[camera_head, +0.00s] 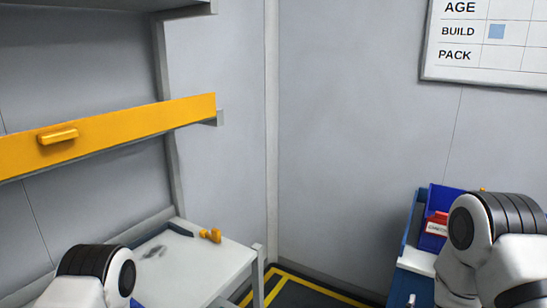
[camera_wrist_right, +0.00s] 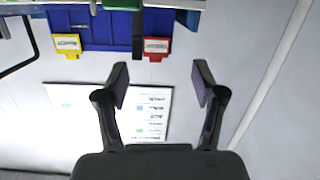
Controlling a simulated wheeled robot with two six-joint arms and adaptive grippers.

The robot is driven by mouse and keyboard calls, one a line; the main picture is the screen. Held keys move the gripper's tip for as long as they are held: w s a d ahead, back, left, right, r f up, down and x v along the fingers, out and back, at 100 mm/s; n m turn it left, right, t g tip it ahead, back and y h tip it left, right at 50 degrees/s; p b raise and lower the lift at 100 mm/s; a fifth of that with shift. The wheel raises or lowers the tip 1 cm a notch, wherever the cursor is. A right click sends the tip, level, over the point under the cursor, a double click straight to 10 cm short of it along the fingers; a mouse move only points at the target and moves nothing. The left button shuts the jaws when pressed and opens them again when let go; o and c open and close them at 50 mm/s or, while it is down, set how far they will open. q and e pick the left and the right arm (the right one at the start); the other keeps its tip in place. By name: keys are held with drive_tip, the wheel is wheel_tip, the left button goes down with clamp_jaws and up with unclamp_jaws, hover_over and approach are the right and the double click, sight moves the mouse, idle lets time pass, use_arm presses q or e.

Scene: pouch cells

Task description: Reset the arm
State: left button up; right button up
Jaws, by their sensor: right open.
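My right gripper (camera_wrist_right: 161,82) shows in the right wrist view with its two dark fingers wide apart and nothing between them. In the head view only a white and black joint of my right arm (camera_head: 483,222) shows at the lower right, and its gripper is out of the picture. A similar joint of my left arm (camera_head: 100,268) shows at the lower left. My left gripper is not in view.
A pale workbench (camera_head: 180,262) with a yellow piece (camera_head: 210,235) stands at the left, under a yellow shelf edge (camera_head: 110,135). A whiteboard (camera_head: 490,72) hangs on the wall. Yellow floor lines show between.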

drive_tip(key=s+a+f+n+g+y+p, duration=0.1)
drive_tip(key=s+a+f+n+g+y, duration=0.15)
drive_tip(key=s+f, duration=0.55)
drive_tip(key=s+a+f+n+g+y+p, duration=0.1)
drive_tip(key=s+a+f+g+y, duration=0.25)
drive_tip(key=s+f, duration=0.45)
drive_tip(key=s+a+f+g+y, duration=0.1)
drive_tip(key=s+a+g, duration=0.2)
drive_tip(key=s, duration=0.5)
drive_tip(key=s+a+f+g+y, duration=0.1)
drive_tip(key=s+a+f+g, duration=0.1)
drive_tip(key=s, duration=0.7)
drive_tip(key=a+n+g, duration=0.1)
drive_tip(key=g, duration=0.1)
drive_tip(key=shift+g, duration=0.3)
drive_tip(key=shift+s, duration=0.1)
drive_tip(key=shift+c, duration=0.4)
